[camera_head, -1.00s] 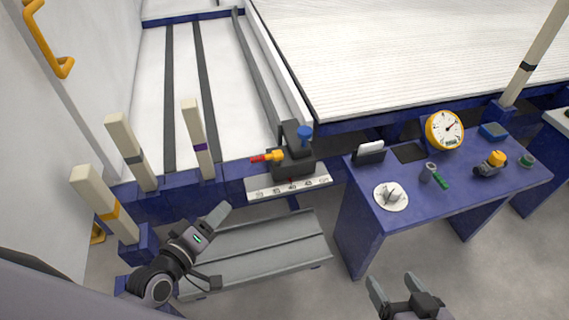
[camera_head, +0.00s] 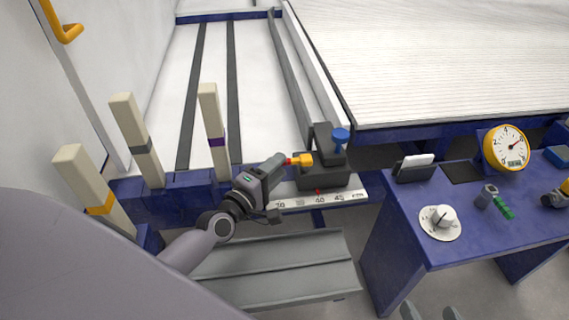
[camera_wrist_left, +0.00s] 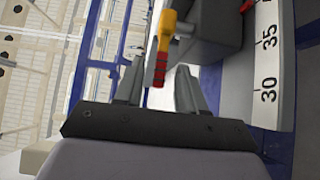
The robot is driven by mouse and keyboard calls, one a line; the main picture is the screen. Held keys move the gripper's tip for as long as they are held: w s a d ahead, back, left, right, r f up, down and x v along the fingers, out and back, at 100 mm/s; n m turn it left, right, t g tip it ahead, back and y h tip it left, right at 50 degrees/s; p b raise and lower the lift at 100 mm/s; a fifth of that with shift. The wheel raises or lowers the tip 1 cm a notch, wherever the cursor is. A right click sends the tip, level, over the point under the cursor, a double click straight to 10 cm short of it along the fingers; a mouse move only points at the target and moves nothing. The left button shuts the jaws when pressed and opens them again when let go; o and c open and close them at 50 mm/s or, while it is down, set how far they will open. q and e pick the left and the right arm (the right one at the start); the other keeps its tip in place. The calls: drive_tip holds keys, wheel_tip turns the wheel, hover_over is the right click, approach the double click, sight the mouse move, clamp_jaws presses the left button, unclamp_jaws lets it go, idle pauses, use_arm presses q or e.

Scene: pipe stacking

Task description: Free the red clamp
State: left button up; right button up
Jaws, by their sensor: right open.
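The red clamp shows as a short red lever (camera_head: 291,161) on a yellow-orange body (camera_head: 304,160), fixed to the left side of a dark grey stop block (camera_head: 328,178). My left gripper (camera_head: 279,186) is just left of the lever, one finger close to its red end. In the left wrist view the red grip (camera_wrist_left: 159,74) points down between the two open fingers, with a gap visible on both sides. The yellow part (camera_wrist_left: 165,30) is above it. My right gripper (camera_head: 431,312) is open and empty at the bottom edge, partly cut off.
A blue knob (camera_head: 340,138) tops the block. A white scale (camera_head: 342,197) runs along its front. Three pale posts stand at the left. The blue bench (camera_head: 420,228) at right holds a dial gauge (camera_head: 505,148), a white dial (camera_head: 440,219) and small tools.

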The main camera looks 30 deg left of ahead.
sight(293, 162)
use_arm(q)
drive_tip(key=shift+w+d, duration=0.2)
drive_tip(key=shift+w, duration=1.3)
clamp_jaws()
